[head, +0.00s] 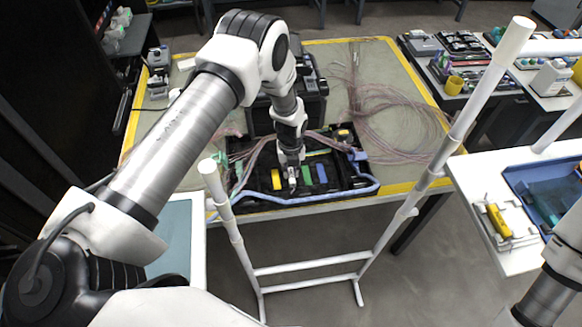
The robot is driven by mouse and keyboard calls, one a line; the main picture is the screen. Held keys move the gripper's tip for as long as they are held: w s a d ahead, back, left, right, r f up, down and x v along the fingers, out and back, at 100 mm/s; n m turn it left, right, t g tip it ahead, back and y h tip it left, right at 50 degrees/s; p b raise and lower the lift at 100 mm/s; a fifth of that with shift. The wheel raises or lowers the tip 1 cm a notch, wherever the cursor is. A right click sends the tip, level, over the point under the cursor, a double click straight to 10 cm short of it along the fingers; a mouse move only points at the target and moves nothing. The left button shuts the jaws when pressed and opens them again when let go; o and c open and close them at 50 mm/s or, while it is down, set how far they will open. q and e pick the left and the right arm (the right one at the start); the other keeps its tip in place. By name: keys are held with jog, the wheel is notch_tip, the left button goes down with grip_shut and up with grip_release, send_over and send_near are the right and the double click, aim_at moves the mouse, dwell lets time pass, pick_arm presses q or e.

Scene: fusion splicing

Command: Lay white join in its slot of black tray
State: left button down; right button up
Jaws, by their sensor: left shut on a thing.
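The black tray (243,182) lies at the front of the table, with yellow, green and blue strips in it. My left gripper (292,179) points down over the middle of the tray, between the yellow strip (276,180) and the green strip (308,176). It is shut on a small pale piece, which appears to be the white join; the fingers mostly hide it. I cannot tell whether the piece touches the tray. The slot under the gripper is hidden. My right arm shows at the lower right, but its gripper is outside the view.
A blue tube (330,196) runs along the tray's front. Thin pink fibres (385,108) spread over the table's right half. A black case (312,92) stands behind the tray. A white pipe frame (310,262) stands in front. A side table at right holds a yellow tool (498,221).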

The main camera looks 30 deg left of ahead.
pick_arm(q)
jog(key=shift+f, duration=0.2)
jog(key=shift+f+b, duration=0.1)
jog(key=shift+b, duration=0.25)
jog(key=c, duration=1.1)
grip_release()
